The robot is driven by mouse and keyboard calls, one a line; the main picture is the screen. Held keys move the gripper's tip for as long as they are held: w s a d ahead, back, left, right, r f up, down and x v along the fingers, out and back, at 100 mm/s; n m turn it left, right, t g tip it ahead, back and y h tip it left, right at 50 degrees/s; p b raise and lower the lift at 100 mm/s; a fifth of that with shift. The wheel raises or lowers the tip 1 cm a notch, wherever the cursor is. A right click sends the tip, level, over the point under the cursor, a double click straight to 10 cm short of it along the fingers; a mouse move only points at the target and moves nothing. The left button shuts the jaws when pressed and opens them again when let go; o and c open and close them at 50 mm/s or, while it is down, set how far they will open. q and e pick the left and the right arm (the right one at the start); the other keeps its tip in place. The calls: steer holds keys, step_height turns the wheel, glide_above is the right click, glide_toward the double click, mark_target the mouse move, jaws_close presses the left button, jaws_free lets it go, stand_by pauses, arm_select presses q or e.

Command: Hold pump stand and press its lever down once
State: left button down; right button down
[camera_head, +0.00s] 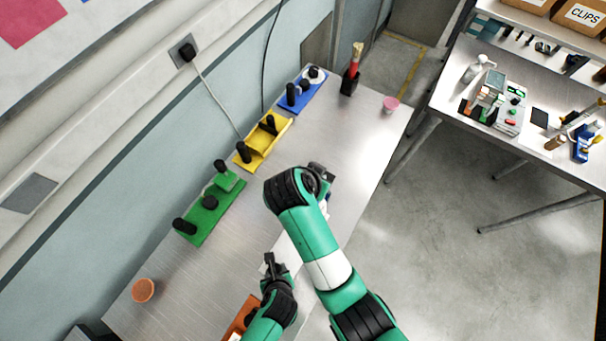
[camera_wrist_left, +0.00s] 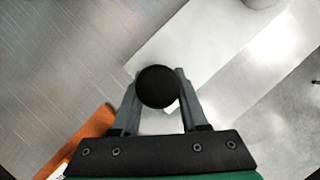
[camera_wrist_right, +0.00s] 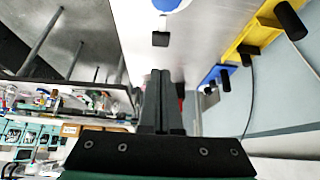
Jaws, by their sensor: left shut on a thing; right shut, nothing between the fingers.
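A white plate (camera_head: 283,247), seemingly the pump stand's base, lies on the metal table, mostly hidden under my arms; it also shows in the left wrist view (camera_wrist_left: 185,45). A round black knob (camera_wrist_left: 157,86) stands over it. My left gripper (camera_head: 269,262) is shut on this knob, one finger on each side (camera_wrist_left: 157,92). My right gripper (camera_head: 325,172) is shut and empty over the table; its fingers are together in the right wrist view (camera_wrist_right: 165,85). A blue disc (camera_wrist_right: 171,4) and a black block (camera_wrist_right: 160,38) show beyond them. I cannot make out the lever.
Green (camera_head: 210,212), yellow (camera_head: 262,142) and blue (camera_head: 302,92) modules line the wall side. An orange module (camera_head: 240,318) is beside my left arm. An orange cup (camera_head: 143,290), a pink cup (camera_head: 391,104) and a black holder (camera_head: 349,84) stand near the table's ends.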

steer(key=shift+s+r, duration=0.15)
arm_select(q)
steer(key=shift+s, duration=0.1)
arm_select(e)
steer(key=shift+s+a+t+h, duration=0.4)
steer(key=shift+s+t+h, duration=0.25)
steer(key=shift+t, duration=0.35)
glide_above(331, 174)
steer(key=s+a, duration=0.2)
steer(key=s, duration=0.1)
step_height(331, 174, down, 7)
steer(key=shift+d+r, duration=0.1)
steer(key=shift+d, duration=0.05)
steer(key=shift+w+f, duration=0.2)
steer(key=shift+f, duration=1.95)
